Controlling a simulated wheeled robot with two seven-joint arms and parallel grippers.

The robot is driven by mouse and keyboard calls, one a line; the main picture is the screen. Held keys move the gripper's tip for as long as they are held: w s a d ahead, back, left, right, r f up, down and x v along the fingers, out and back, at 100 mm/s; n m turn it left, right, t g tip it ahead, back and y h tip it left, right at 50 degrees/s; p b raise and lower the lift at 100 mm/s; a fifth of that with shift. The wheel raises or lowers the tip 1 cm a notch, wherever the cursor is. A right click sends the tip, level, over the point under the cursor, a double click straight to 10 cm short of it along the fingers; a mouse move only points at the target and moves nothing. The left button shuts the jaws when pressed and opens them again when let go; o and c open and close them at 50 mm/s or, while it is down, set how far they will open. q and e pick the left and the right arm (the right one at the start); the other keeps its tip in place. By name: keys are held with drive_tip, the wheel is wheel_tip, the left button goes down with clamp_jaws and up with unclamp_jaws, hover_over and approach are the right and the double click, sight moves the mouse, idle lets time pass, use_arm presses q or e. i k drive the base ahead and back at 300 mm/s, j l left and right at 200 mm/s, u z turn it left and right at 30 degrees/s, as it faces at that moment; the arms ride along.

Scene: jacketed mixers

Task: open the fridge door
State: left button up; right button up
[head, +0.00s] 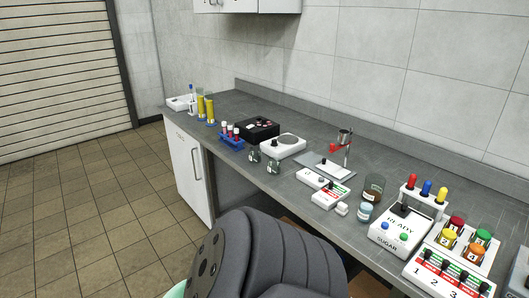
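A white under-counter unit with a vertical handle (195,164) stands at the left end of the counter in the head view. Its white door (187,166) looks shut; it is the only thing here that looks like the fridge, and I cannot read any label on it. The handle is on the right side of the door's visible face. Neither of my grippers is in view, so I cannot see where they are relative to the door.
A grey counter (300,190) runs from the back left to the front right, with several instruments, a blue tube rack (232,143) and a black box (258,129) on it. Tiled floor (100,205) is clear in front of the white unit. A shutter (60,75) stands at the far left.

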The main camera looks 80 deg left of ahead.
sight(187, 160)
drive_tip(key=u, duration=3.4)
drive_tip(key=i+j+z, duration=0.1)
drive_tip(key=i, duration=0.45)
drive_tip(key=i+j+z, duration=0.1)
drive_tip(key=i+j, duration=0.3)
drive_tip(key=i+j+z, duration=0.15)
drive_tip(key=i+j, duration=0.15)
drive_tip(key=i, duration=0.3)
drive_tip(key=i+j+z, duration=0.1)
drive_tip(key=i+j, duration=0.25)
drive_tip(key=i, duration=0.2)
